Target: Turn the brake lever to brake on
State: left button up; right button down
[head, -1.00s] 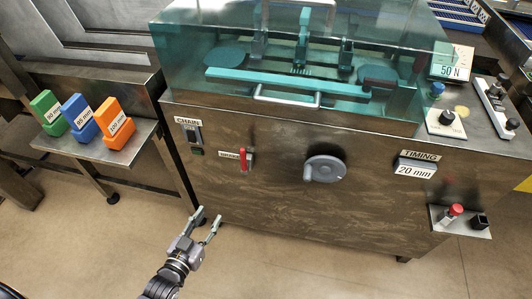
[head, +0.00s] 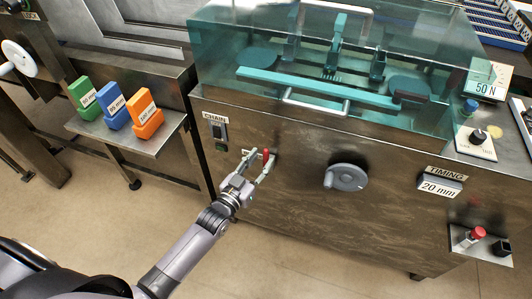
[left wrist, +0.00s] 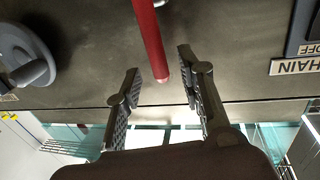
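The red brake lever (head: 266,155) is on the front panel of the machine, between the chain switch and the grey handwheel. Its label is mostly hidden behind my left gripper in the head view. My left gripper (head: 257,164) is open at the lever. In the left wrist view the red lever (left wrist: 151,40) reaches down to the gap between the two open fingers (left wrist: 160,88), with its end near the fingertips. Neither finger visibly grips it. My right gripper is not in view.
A chain switch (head: 218,130) is left of the lever, and a grey handwheel (head: 345,177) is to its right. A timing display (head: 440,185) and a red button (head: 478,233) are further right. Green, blue and orange blocks (head: 145,117) stand on a shelf at left.

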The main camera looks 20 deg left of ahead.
aim_at(264, 156)
pick_arm(q)
jog(key=shift+x, duration=1.85)
jog(key=shift+c, duration=0.5)
grip_shut()
